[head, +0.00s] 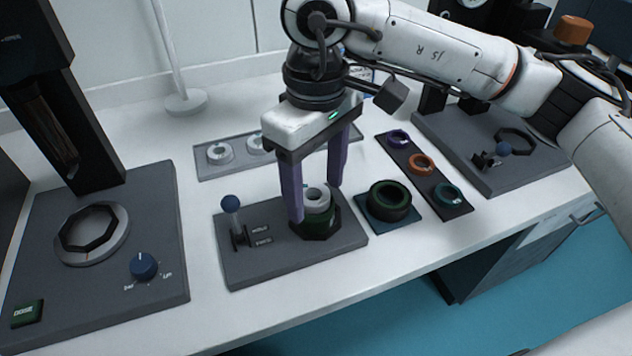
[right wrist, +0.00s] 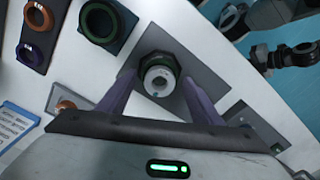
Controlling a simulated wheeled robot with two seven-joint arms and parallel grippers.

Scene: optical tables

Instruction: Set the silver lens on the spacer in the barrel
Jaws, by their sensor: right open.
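The barrel (head: 321,223) is a dark green-black cup on a grey fixture plate. A pale silver ring piece (head: 317,199), which looks like the silver lens, stands in its mouth and rises above the rim; it also shows in the right wrist view (right wrist: 160,83), looking roughly centred. The spacer cannot be made out under it. My right gripper (head: 315,204) points down with its purple fingers apart on either side of the silver piece. Its fingers straddle the barrel in the right wrist view (right wrist: 158,80), with gaps to the silver piece. My left gripper is out of view.
The fixture plate (head: 250,268) has a blue-knobbed lever (head: 231,204) left of the barrel. A dark green ring (head: 389,198) and a dark tray (head: 455,211) of coloured rings lie to the right. A grey tray (head: 207,173) with pale rings lies behind.

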